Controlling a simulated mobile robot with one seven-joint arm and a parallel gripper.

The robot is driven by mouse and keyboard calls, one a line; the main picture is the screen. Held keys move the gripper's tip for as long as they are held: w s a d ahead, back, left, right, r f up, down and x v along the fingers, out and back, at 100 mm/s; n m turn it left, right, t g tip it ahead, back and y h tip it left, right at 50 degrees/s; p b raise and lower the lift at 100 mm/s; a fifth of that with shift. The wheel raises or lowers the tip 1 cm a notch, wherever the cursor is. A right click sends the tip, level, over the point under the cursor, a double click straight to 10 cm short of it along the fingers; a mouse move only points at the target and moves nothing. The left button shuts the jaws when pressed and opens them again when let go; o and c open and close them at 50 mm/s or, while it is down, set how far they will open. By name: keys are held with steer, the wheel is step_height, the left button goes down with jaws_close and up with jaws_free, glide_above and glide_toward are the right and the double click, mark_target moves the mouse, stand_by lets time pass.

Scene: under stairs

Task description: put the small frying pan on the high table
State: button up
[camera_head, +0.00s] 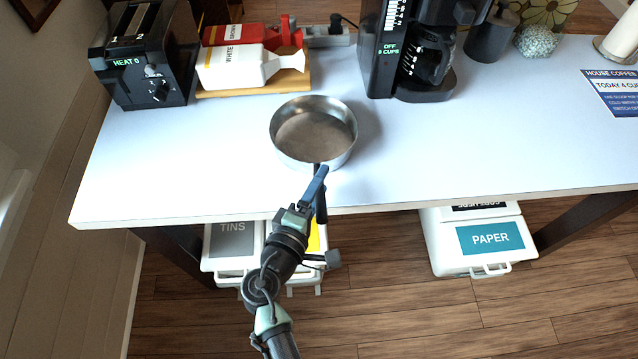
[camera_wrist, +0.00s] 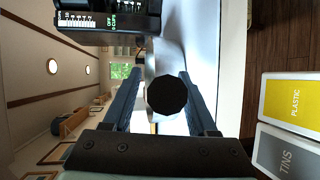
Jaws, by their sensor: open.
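The small frying pan (camera_head: 314,128), round and silver with a dark handle (camera_head: 321,208), appears to rest upright on the white high table (camera_head: 200,160), near its front edge. The handle points toward me past that edge. My gripper (camera_head: 321,182) is open at the handle. In the wrist view the handle's round black end (camera_wrist: 167,96) sits between the two blue fingers (camera_wrist: 163,76), with no clear grip on it. The pan's body is mostly hidden there behind the handle.
A black toaster (camera_head: 148,60), a wooden board (camera_head: 240,88) with white and red cartons, and a coffee maker (camera_head: 410,55) stand behind the pan. TINS (camera_head: 232,240) and PAPER (camera_head: 485,240) bins stand below.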

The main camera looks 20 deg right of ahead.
steer(key=shift+r, duration=0.25)
steer(key=b+v, duration=0.1)
steer(key=v, duration=1)
steer(key=w+a+r+m+t+y, duration=0.1)
steer(key=w+r+m+t+y, duration=0.2)
steer(key=r, duration=0.7)
steer(key=w+a+r+m+t, duration=0.15)
steer(key=w+r, duration=0.35)
steer(key=r, duration=0.5)
steer(key=w+r+m+t+y, duration=0.25)
steer(key=w+r, duration=0.25)
steer(key=r, duration=0.5)
steer(key=s+a+r+m+t+y, duration=0.1)
steer(key=s+r+t, duration=0.3)
steer(key=r, duration=0.9)
steer(key=s+a+r+m+t+y, duration=0.1)
steer(key=s+r+t+y, duration=0.3)
steer(key=s+r, duration=0.4)
step_height(320, 180, up, 6)
steer(key=shift+s+a+r+t, duration=0.1)
steer(key=shift+s+a+t, duration=0.25)
steer(key=shift+a, duration=0.1)
steer(key=shift+y, duration=0.25)
